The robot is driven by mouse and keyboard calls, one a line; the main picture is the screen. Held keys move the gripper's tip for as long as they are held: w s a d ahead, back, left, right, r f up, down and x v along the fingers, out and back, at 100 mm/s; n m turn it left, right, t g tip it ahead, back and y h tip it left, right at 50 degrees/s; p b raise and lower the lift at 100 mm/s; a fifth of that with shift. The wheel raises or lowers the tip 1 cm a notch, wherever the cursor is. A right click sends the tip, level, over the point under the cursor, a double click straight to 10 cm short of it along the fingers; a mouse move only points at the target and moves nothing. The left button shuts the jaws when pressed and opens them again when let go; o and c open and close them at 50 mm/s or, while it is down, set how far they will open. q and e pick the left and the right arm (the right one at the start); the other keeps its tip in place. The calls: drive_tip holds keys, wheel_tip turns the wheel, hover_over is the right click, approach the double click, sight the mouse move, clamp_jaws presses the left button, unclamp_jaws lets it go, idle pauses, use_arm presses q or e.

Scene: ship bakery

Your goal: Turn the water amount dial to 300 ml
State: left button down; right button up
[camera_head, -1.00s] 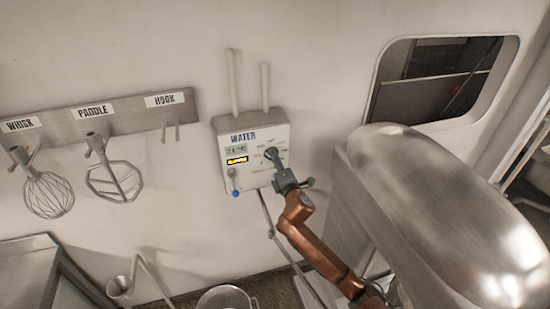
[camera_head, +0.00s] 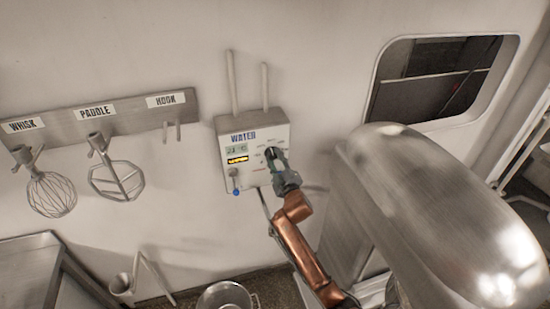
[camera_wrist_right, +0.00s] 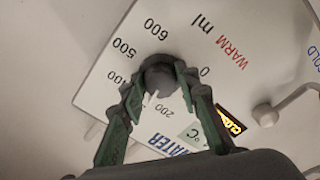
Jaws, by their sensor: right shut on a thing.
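The water panel (camera_head: 255,135) is a white wall box with two small displays. Its dark round dial sits on the right half, and the dial (camera_wrist_right: 158,66) also shows in the right wrist view. Printed marks around it read 0, 200, 400, 500 and 600, with "ml" beside them. My right gripper (camera_head: 276,160) comes from the lower right. In the right wrist view its two green-sided fingers (camera_wrist_right: 160,84) are shut on the dial, one on each side. The dial's pointer and the 300 mark cannot be made out. My left gripper is out of view.
A lever with a blue tip (camera_head: 236,191) hangs on the panel's left side. A large metal mixer (camera_head: 430,200) stands close at the right. A whisk (camera_head: 52,193) and paddle (camera_head: 115,180) hang at the left. A metal bowl (camera_head: 226,297) is below.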

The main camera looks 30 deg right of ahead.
drive_tip(key=shift+f+m, duration=0.25)
drive_tip(key=shift+m, duration=0.75)
drive_tip(key=o, duration=1.2)
drive_tip(key=shift+r, duration=0.1)
drive_tip(key=shift+c, duration=0.2)
drive_tip(key=v, duration=1.2)
